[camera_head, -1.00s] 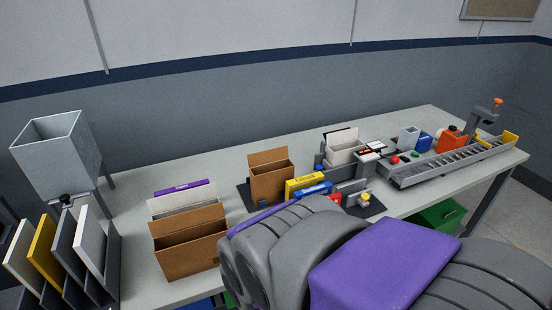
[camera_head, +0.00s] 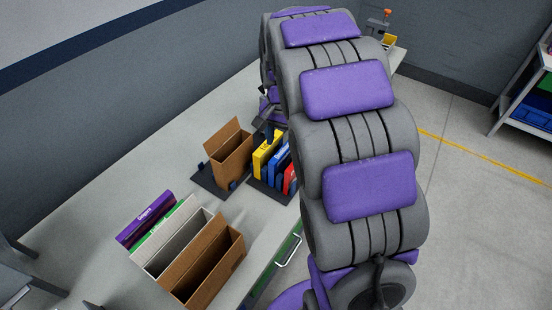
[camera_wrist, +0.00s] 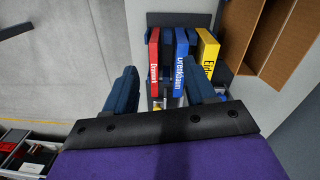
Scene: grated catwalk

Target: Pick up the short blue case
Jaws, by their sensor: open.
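A blue case (camera_wrist: 181,62) with white lettering stands upright in a dark rack (camera_wrist: 180,19), between a red case (camera_wrist: 153,62) and a yellow case (camera_wrist: 207,55). Dark upright parts show on both sides of the blue case. In the head view, blue (camera_head: 280,163) shows between the yellow and red cases, partly hidden by my arm. My gripper (camera_wrist: 162,92) is open and empty. Its two dark blue fingers reach toward the row, one left of the red case and one in front of the blue and yellow cases. Their exact height above the cases is unclear.
An open cardboard box (camera_head: 230,158) stands beside the rack. Nearer are a brown box (camera_head: 215,265), a white box and a purple case (camera_head: 146,219) on the table (camera_head: 115,185). The table's edge runs close to the rack. A shelf (camera_head: 528,110) stands at the far right.

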